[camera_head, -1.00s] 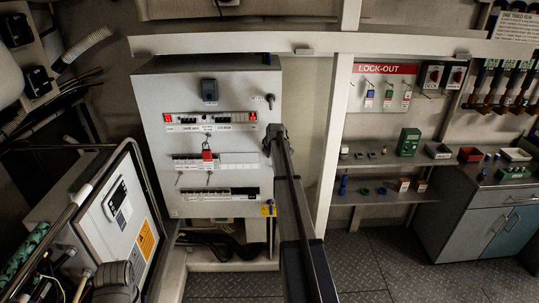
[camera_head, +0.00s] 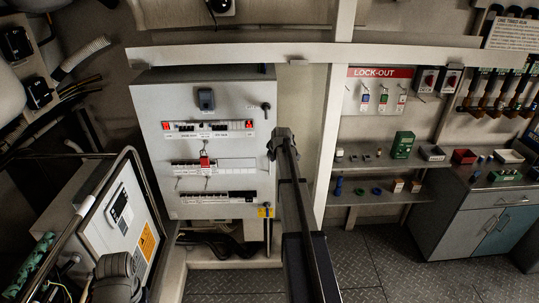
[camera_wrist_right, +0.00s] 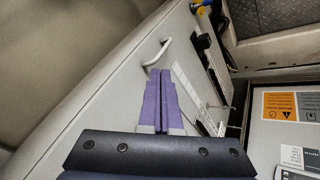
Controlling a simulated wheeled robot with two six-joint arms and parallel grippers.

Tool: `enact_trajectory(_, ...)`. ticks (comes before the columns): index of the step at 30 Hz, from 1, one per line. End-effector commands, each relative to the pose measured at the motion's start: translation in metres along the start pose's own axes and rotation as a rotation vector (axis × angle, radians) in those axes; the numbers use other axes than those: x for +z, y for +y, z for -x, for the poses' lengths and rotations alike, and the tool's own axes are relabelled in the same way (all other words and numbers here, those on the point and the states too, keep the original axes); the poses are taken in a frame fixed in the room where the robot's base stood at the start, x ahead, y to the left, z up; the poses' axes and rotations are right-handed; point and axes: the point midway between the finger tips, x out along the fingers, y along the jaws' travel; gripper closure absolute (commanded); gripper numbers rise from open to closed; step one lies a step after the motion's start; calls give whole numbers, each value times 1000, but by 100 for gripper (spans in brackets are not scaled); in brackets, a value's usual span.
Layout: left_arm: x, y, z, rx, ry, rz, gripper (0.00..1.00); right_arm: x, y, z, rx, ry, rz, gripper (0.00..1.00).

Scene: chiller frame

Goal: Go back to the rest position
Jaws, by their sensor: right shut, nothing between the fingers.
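My right arm reaches up from the bottom of the head view. Its gripper (camera_head: 279,138) is at the right edge of the grey electrical panel (camera_head: 150,105). In the right wrist view the two purple fingers (camera_wrist_right: 161,100) lie together, shut and empty. A white panel surface with a pale handle (camera_wrist_right: 157,54) lies beyond the fingertips; I cannot tell how far. A red padlock or tag (camera_head: 204,161) hangs on the panel's middle row. My left gripper is not in view.
A white post (camera_head: 328,150) and horizontal beam (camera_head: 400,48) stand close to my right arm. Shelves with small items (camera_head: 375,171) and a workbench (camera_head: 470,210) are at right. A metal-framed cabinet (camera_head: 120,215) is at lower left. The floor (camera_head: 390,260) right of my arm is clear.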

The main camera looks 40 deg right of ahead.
Motion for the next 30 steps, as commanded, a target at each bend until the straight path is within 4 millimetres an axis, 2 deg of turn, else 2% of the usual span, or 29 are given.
enact_trajectory(1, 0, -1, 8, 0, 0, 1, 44, 0, 2, 9, 0, 0, -1, 100)
enact_trajectory(3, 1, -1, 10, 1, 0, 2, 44, 2, 2, 12, 0, 0, 0, 100)
enact_trajectory(14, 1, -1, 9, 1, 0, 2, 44, 3, 2, 12, -1, 0, 1, 100)
enact_trajectory(17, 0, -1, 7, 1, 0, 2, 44, 0, -10, 12, -12, -1, 1, 100)
enact_trajectory(20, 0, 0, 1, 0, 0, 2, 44, -11, -50, 14, -48, -7, 2, 100)
enact_trajectory(23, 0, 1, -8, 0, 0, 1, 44, -24, -115, 21, -109, -26, 0, 100)
enact_trajectory(25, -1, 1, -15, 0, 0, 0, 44, -31, -166, 29, -154, -47, -2, 100)
enact_trajectory(30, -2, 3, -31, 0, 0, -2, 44, -33, -288, 56, -253, -119, -5, 100)
